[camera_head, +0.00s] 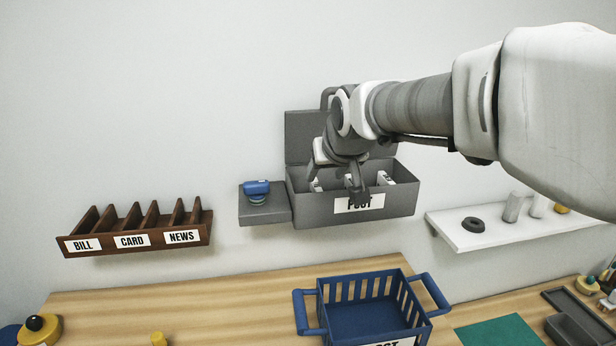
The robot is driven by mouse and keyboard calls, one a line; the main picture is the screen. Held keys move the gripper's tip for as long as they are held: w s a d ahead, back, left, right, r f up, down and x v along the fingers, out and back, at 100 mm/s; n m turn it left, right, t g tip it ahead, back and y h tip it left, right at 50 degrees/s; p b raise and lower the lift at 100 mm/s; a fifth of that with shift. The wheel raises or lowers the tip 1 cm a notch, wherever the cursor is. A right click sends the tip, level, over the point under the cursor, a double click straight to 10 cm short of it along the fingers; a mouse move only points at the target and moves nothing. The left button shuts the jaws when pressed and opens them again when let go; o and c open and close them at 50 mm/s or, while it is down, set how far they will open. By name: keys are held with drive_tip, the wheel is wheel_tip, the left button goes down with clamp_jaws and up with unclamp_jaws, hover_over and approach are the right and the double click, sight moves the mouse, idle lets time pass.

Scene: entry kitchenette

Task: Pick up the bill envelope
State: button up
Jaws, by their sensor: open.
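A grey open box with a "POST" label (390,205) is mounted on the wall, its lid raised behind it. Several white envelope edges stand inside, one at the left (316,186) and one at the right (385,178). Their print is too small to read, so I cannot tell which is the bill envelope. My gripper (334,182) points down over the left and middle part of the box, with its fingers apart. The fingers and wrist hide part of the box's inside, and I cannot tell whether an envelope lies between them.
A brown sorter (130,240) labelled BILL, CARD and NEWS hangs at the left, its slots looking empty. A grey ledge (264,212) holds a blue object (256,188) beside the box. A white shelf (480,234) is at right. A blue basket (325,318) stands on the counter below.

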sight(318, 190)
drive_tip(key=x, duration=1.1)
drive_tip(key=shift+w+d, duration=0.15)
drive_tip(key=shift+w+r+x, duration=0.15)
drive_tip(key=shift+x, duration=1.35)
drive_tip(key=shift+w+r+x, duration=0.15)
drive_tip(key=shift+x, duration=1.35)
clamp_jaws()
